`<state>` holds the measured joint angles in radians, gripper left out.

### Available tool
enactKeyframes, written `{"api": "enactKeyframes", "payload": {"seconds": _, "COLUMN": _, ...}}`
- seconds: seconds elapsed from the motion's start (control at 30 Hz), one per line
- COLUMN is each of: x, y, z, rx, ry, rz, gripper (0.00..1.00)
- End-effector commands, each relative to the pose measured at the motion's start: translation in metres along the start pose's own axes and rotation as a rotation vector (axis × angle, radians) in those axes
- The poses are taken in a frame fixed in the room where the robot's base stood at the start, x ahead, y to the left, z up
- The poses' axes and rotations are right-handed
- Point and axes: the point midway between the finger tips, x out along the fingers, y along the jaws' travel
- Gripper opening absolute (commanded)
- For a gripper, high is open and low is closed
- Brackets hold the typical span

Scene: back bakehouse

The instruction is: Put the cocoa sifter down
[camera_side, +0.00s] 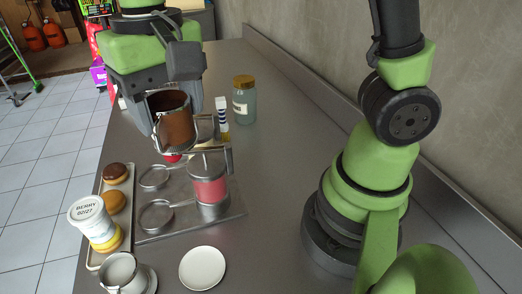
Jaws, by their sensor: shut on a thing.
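The cocoa sifter (175,127), a brown-filled cylinder with a metal rim, is held in the air by my gripper (186,128). My gripper is shut on it, with a finger on either side, and the sifter looks roughly upright. Below and in front of it is a metal stand (229,209) with round ring holders. Two rings, the upper left ring (142,183) and lower left ring (142,222), look empty. A red-filled sifter (209,190) stands at the right of the stand. Part of the stand's far side is hidden behind the held sifter.
A tray (95,255) with buns lies at left, with a white labelled tub (88,216) at its near end. A metal cup (120,270) and white saucer (202,267) are in front. A gold-lidded jar (244,103) stands behind. Counter right of the stand is clear.

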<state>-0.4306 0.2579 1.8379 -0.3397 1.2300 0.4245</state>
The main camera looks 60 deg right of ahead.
Motion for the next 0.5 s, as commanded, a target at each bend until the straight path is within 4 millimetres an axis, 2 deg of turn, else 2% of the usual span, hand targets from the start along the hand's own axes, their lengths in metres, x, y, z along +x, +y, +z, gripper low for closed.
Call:
{"api": "enactKeyframes", "payload": {"seconds": 0.03, "x": 0.0, "y": 0.013, "z": -0.014, "rx": 0.081, "ry": 0.001, "rz": 0.0, "gripper": 0.32}}
{"api": "enactKeyframes", "payload": {"seconds": 0.17, "x": 0.0, "y": 0.052, "z": -0.046, "rx": 0.31, "ry": 0.0, "rz": 0.0, "gripper": 0.32}}
{"api": "enactKeyframes", "payload": {"seconds": 0.3, "x": 0.0, "y": 0.107, "z": -0.075, "rx": 0.585, "ry": 0.001, "rz": -0.001, "gripper": 0.32}}
{"api": "enactKeyframes", "payload": {"seconds": 0.5, "x": 0.0, "y": 0.179, "z": -0.093, "rx": 0.914, "ry": 0.0, "rz": -0.001, "gripper": 0.32}}
